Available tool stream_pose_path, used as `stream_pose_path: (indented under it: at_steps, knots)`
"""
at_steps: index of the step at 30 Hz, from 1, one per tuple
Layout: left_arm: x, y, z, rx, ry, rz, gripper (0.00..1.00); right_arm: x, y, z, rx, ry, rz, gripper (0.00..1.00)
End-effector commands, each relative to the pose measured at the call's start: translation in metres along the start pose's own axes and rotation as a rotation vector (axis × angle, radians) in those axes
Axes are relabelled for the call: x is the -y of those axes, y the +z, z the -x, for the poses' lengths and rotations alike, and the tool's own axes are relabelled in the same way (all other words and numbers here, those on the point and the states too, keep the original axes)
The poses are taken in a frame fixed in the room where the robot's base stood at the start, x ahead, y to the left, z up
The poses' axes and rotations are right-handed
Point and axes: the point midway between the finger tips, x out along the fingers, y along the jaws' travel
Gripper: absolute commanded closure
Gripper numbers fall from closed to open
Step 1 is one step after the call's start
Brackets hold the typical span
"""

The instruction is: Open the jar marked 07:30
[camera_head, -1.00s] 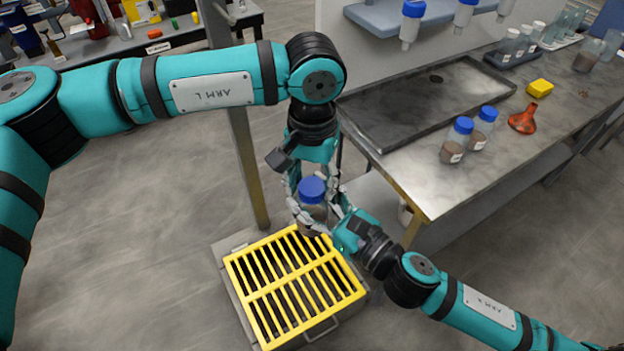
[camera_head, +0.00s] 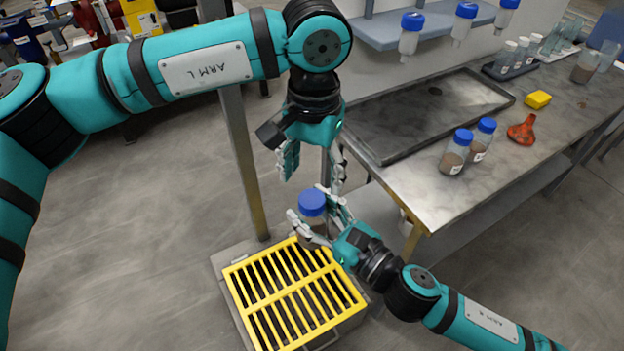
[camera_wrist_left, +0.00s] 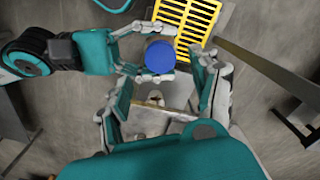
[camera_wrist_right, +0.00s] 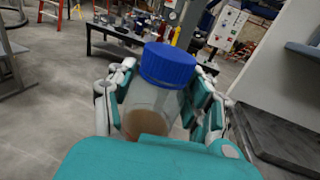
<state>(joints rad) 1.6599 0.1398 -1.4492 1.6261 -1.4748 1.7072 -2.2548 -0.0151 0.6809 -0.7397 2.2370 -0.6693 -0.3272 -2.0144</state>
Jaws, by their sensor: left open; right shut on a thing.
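A clear jar with a blue cap (camera_head: 312,202) and brownish contents is held upright above the yellow grating. My right gripper (camera_head: 314,212) is shut on its body from the right. In the right wrist view the cap (camera_wrist_right: 168,64) sits on the jar (camera_wrist_right: 152,105); no label text can be read. My left gripper (camera_head: 312,180) is open and empty above the cap, fingers pointing down. In the left wrist view the cap (camera_wrist_left: 159,57) lies beyond the open fingers, apart from them. Two more blue-capped jars, (camera_head: 456,152) and (camera_head: 483,137), stand on the bench, labels too small to read.
The yellow slatted grating (camera_head: 296,295) lies below the held jar. The metal bench (camera_head: 430,190) at right carries a dark tray (camera_head: 425,110), an orange funnel (camera_head: 522,130) and a yellow block (camera_head: 538,99). Capped bottles hang from a shelf (camera_head: 390,32). A steel post stands left of my grippers.

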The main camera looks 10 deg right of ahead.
Motion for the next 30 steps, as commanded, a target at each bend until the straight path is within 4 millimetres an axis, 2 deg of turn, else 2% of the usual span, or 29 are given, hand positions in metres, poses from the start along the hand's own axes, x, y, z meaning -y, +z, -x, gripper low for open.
stream_pose_path:
  at_steps: [4, 7, 21, 30]
  knots:
    - [0.0, 0.0, 0.016, 0.001, 0.003, -0.134, 0.36, 0.0, 0.001, 0.0, 0.001, 0.0, 0.0, 1.0]
    - [0.001, 0.0, 0.015, 0.003, 0.003, -0.174, 0.36, 0.0, 0.001, 0.0, 0.001, 0.0, 0.0, 1.0]
    - [0.001, 0.001, -0.049, 0.004, 0.003, -0.176, 0.36, 0.0, 0.001, 0.0, 0.001, 0.0, 0.0, 1.0]
    - [0.001, 0.001, -0.06, 0.002, 0.002, -0.176, 0.36, 0.0, 0.001, 0.0, 0.001, 0.0, 0.0, 1.0]
